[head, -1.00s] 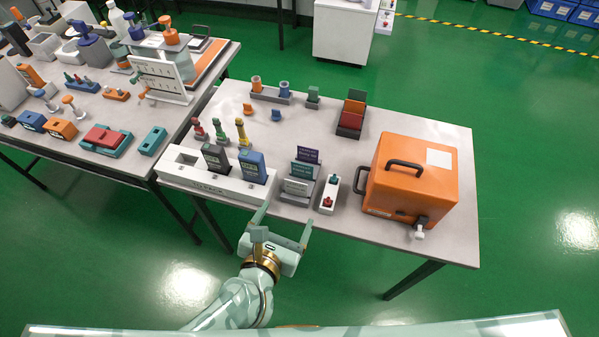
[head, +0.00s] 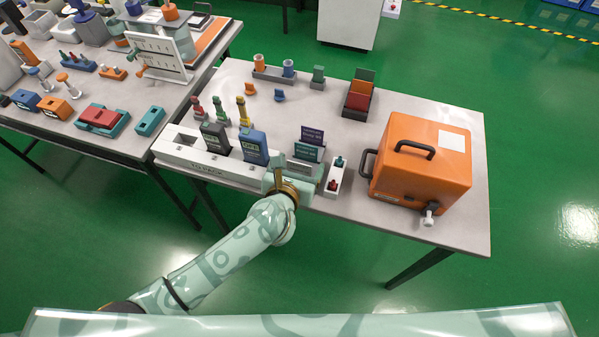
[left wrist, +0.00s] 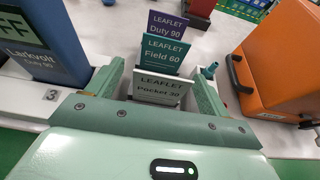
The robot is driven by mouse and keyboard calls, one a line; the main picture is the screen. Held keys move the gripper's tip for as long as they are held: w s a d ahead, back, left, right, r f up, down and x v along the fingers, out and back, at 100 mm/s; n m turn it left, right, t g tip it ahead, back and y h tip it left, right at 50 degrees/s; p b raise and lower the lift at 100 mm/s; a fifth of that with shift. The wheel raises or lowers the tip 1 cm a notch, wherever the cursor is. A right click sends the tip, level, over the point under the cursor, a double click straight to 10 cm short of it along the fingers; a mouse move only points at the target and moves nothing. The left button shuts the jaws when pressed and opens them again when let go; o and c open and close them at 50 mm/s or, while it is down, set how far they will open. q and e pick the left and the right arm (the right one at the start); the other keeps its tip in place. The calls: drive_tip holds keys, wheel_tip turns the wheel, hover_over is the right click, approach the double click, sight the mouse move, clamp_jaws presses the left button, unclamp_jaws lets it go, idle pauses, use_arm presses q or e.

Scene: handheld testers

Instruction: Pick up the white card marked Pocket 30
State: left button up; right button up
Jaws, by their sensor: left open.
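The white card marked Pocket 30 (left wrist: 160,88) stands in front in a rack, with the teal Field 60 card (left wrist: 163,53) and the purple Duty 90 card (left wrist: 168,24) behind it. My left gripper (left wrist: 158,72) is open, with one finger on each side of the white card. I see no contact between the fingers and the card. In the head view, my left gripper (head: 296,172) is at the rack and mostly hides the white card; the teal card (head: 308,152) and purple card (head: 312,135) show above it. My right gripper is not in view.
Left of the rack is a white holder (head: 175,153) with a dark tester (head: 215,138) and a blue tester (head: 253,147). A narrow white block (head: 334,178) with small knobs stands close on the right. Beyond is an orange case (head: 420,165).

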use_arm(q)
drive_tip(key=shift+x, duration=0.9)
drive_tip(key=shift+s, duration=0.1)
drive_tip(key=c, duration=1)
drive_tip(key=shift+r, duration=0.1)
drive_tip(key=shift+c, duration=0.2)
